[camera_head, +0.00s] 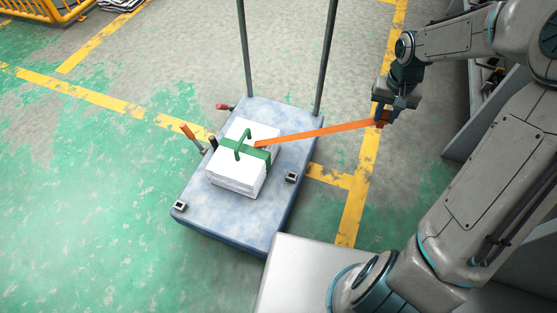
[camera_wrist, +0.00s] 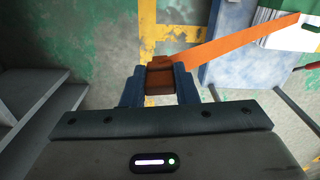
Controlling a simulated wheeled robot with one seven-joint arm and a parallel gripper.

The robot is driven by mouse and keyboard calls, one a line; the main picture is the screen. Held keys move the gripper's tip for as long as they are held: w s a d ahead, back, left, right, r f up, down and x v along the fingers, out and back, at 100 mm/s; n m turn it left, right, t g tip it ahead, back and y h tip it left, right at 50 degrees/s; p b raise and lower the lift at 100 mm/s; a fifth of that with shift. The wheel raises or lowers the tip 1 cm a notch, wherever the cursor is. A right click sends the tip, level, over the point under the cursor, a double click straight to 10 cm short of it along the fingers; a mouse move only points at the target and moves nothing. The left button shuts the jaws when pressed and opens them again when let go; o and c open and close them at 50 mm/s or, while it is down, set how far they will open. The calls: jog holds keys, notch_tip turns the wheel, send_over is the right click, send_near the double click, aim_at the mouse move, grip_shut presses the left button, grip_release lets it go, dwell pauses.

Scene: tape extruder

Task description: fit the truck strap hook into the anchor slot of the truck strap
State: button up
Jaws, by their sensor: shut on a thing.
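My gripper (camera_head: 383,110) is off to the right of the blue cart, in the air. It is shut on the truck strap hook (camera_wrist: 160,75), a reddish-brown block between the two blue fingers in the wrist view. The orange truck strap (camera_head: 318,133) runs taut from the hook to the top of the white stack on the cart. A small metal bracket with a dark opening (camera_head: 291,177) sits on the cart's right edge, and a similar one (camera_head: 179,206) sits at its front left corner. I cannot tell which is the anchor slot.
The blue cart (camera_head: 240,232) carries a white stack (camera_head: 235,185) with a green strap and handle (camera_head: 243,146). Two dark posts (camera_head: 325,60) rise at its back. Red-handled levers (camera_head: 190,133) stand at its left. Grey steps (camera_wrist: 35,90) show in the wrist view.

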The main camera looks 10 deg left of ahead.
jog(key=s+a+f+b, duration=0.1)
jog(key=s+a+f, duration=0.1)
jog(key=a+f, duration=0.9)
jog(key=s+a+f+m+b, duration=0.1)
jog(key=s+a+f+b, duration=0.1)
jog(key=a+f, duration=1)
jog(key=shift+f+m+b, duration=0.3)
jog(key=shift+f, duration=0.15)
jog(key=shift+s, duration=0.2)
jog(key=shift+f+b, duration=2.2)
jog(key=shift+f, duration=0.7)
jog(key=shift+f+b, duration=1.25)
jog(key=shift+f, duration=0.4)
jog(key=o, duration=1)
